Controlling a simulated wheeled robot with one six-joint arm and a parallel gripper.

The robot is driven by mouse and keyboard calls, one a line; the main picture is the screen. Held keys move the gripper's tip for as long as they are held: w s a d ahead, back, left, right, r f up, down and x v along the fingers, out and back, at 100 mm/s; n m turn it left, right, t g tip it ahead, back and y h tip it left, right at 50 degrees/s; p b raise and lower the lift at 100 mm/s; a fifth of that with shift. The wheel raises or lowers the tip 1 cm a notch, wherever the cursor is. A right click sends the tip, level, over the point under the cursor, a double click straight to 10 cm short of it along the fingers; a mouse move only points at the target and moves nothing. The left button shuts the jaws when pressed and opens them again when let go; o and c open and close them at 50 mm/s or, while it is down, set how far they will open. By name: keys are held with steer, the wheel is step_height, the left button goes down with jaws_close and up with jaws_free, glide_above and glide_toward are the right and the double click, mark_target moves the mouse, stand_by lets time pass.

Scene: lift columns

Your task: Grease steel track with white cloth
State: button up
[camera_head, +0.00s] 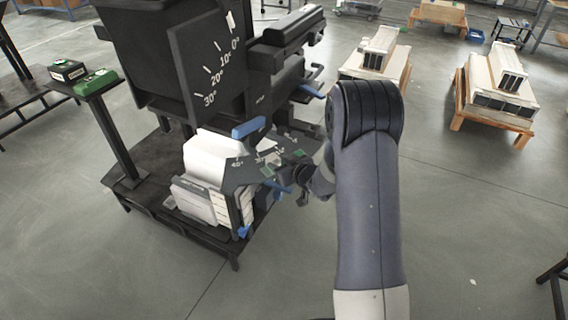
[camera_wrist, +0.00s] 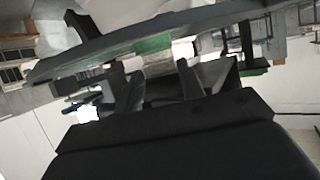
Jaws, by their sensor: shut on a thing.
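My gripper (camera_head: 305,190) is at the right edge of a dark plate (camera_head: 243,176) marked with an angle scale, low on a black machine. In the wrist view its two dark fingers (camera_wrist: 160,88) stand just under a dark grey plate with a green patch (camera_wrist: 152,44). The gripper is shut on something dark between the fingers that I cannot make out. I cannot clearly pick out a white cloth. A bright white patch (camera_wrist: 88,112) lies left of the fingers in the wrist view. I cannot tell which part is the steel track; a dark rail-like bar (camera_head: 292,30) sits at the machine's upper right.
The machine stands on a black base (camera_head: 150,175). White blocks (camera_head: 210,155) and blue handles (camera_head: 250,128) sit close to my gripper. Pallets with white parts (camera_head: 500,85) stand behind.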

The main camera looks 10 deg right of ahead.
steer(key=shift+s+a+b, duration=1.15)
steer(key=shift+a, duration=1.15)
steer(key=shift+w+d+f+p, duration=0.1)
steer(key=shift+w+d+p, duration=0.3)
steer(key=shift+d, duration=0.55)
steer(key=shift+w+d+p, duration=0.3)
steer(key=shift+w+d, duration=0.25)
steer(key=shift+d, duration=0.45)
steer(key=shift+w+d+f+p, duration=0.1)
steer(key=shift+w+d+p, duration=0.3)
steer(key=shift+d, duration=0.55)
steer(key=w+d+p, duration=0.1)
steer(key=w+d, duration=0.1)
steer(key=d, duration=0.1)
steer(key=w+d+p, duration=0.1)
steer(key=d+p, duration=0.1)
steer(key=d, duration=0.2)
steer(key=w+d+p, duration=0.2)
steer(key=d, duration=0.2)
steer(key=shift+w+d, duration=0.15)
steer(key=shift+w, duration=0.15)
steer(key=shift+r, duration=0.15)
step_height(320, 180, up, 3)
steer(key=p, duration=0.2)
steer(key=shift+p, duration=0.3)
